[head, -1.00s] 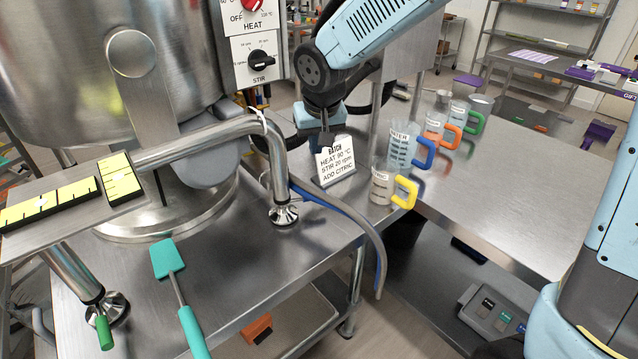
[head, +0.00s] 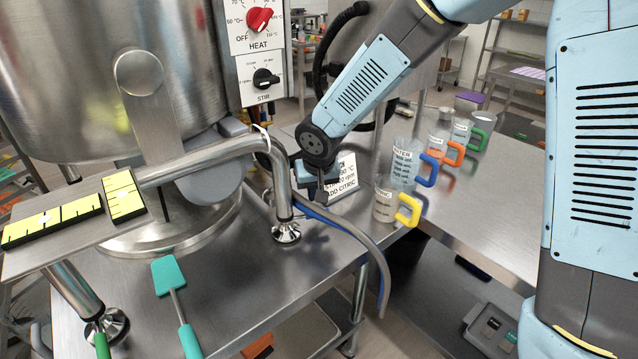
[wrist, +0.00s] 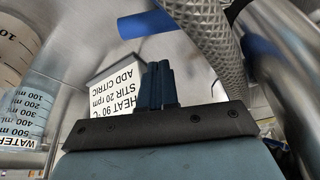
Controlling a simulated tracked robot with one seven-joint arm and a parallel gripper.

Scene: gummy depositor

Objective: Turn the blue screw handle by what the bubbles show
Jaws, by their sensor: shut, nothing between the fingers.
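Two yellow bubble vials, a long one (head: 55,222) and a shorter one (head: 124,196), lie on a metal plate at the left in the head view. A pale spot, perhaps the bubble, shows left of middle on the long one; the shorter one's bubble is unclear. My gripper (head: 322,192) is shut and empty, in front of the batch card and right of a pipe leg with a round foot (head: 286,232). In the wrist view, its fingers (wrist: 158,84) are together, apart from a blue round bar (wrist: 150,25). I cannot tell whether this bar is the screw handle.
Measuring cups with coloured handles (head: 397,205) stand just right of my gripper. The batch card (head: 346,178) is behind it. A teal spatula (head: 168,276) lies in front; a green handle (head: 102,346) is at left.

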